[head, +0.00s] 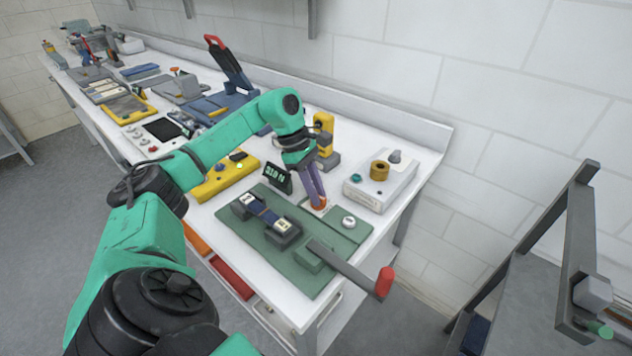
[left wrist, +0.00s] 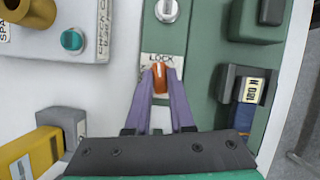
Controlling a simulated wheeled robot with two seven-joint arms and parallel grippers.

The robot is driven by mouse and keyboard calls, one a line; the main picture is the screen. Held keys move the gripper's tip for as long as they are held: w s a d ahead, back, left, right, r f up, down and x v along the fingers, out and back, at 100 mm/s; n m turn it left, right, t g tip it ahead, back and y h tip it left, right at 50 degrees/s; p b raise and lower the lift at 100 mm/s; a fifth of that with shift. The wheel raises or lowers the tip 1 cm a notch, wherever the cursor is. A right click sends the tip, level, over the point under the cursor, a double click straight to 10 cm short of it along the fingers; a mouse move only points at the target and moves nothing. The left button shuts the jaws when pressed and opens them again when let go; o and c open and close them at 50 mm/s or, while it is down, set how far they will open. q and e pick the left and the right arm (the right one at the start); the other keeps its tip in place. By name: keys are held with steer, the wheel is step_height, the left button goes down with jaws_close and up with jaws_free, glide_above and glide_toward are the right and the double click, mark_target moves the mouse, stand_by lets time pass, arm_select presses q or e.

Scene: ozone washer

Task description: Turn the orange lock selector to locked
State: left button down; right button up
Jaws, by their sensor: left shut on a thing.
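The orange lock selector (left wrist: 160,79) sits on a light plate lettered "LOCK" (left wrist: 160,60) on the green panel (head: 342,228). In the left wrist view its narrow top stands between the purple fingertips of my left gripper (left wrist: 160,72). My left gripper is shut on it from above. In the head view the left fingers (head: 317,205) reach down to the orange selector (head: 319,204) and hide part of it. I cannot read from these views which setting it points to. My right gripper does not show.
A round white-grey knob (head: 349,222) sits beside the selector. A lever with a red grip (head: 384,281) juts past the bench's front edge. A dark display (head: 276,178) stands close behind my fingers.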

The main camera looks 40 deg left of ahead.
arm_select(q)
steer(key=shift+r+m+g+p, duration=0.1)
steer(key=shift+m+g+p, duration=0.35)
steer(key=shift+m, duration=0.65)
steer(key=c, duration=0.8)
jaws_free()
steer(key=p+v, duration=0.3)
steer(key=v, duration=1.1)
steer(key=shift+a+r, duration=0.15)
steer(key=shift+a, duration=0.1)
